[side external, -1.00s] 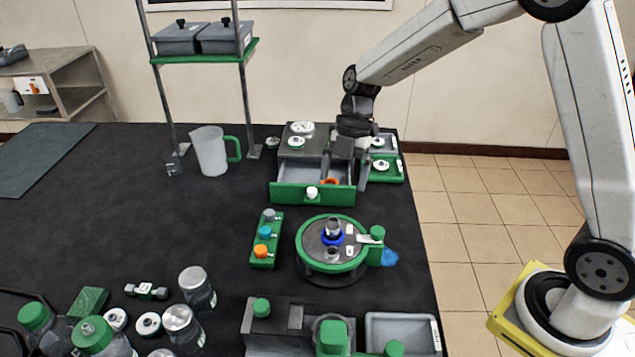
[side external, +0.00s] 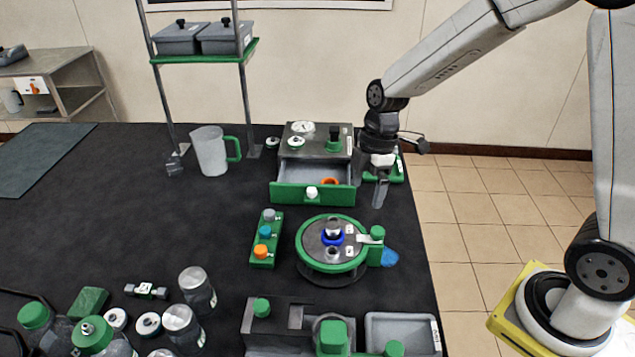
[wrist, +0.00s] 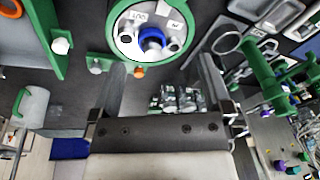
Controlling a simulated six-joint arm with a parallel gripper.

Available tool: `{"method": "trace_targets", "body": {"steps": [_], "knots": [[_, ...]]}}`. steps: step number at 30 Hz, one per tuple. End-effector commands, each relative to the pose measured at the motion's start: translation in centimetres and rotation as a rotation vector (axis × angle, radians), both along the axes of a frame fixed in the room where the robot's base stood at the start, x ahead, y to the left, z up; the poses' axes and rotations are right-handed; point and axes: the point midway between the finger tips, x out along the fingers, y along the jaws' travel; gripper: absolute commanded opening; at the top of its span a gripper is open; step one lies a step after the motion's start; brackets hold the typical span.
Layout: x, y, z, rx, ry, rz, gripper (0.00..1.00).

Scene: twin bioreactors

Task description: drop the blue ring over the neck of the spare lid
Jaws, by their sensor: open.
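The blue ring (side external: 333,238) sits on the round green-rimmed turntable (side external: 302,252), low around a grey metal cylinder (side external: 333,226). In the wrist view the blue ring (wrist: 152,40) shows beyond my fingertips. My gripper (side external: 370,184) is open and empty, just right of the open drawer and behind the turntable, apart from the ring. Its two spread fingers also show in the wrist view (wrist: 162,75). Small round white-topped lids (side external: 296,142) sit on and beside the drawer unit. I cannot tell which lid is the spare one. My gripper hides most of the green tray (side external: 398,172).
The open drawer (side external: 285,194) holds an orange ring (side external: 330,181). A green block with coloured knobs (side external: 262,250) stands left of the turntable. A jug (side external: 210,152) and rack stand behind; jars (side external: 196,290) and a grey bin (side external: 400,335) stand in front. The left tabletop is mostly clear.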

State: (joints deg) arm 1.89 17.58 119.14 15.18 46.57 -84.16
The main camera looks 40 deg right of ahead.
Motion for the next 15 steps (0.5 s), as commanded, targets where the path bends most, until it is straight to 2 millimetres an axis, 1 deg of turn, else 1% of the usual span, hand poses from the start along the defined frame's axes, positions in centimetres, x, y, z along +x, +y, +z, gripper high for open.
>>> {"method": "trace_targets", "body": {"steps": [1, 6, 15], "knots": [[-0.6, -0.1, 0.0, -0.017, 0.0, -0.062, 1.0], [-2.2, -0.7, -0.3, -0.063, -0.009, -0.292, 1.0], [-5.0, -1.5, -0.8, -0.1, -0.045, -0.689, 1.0]]}}
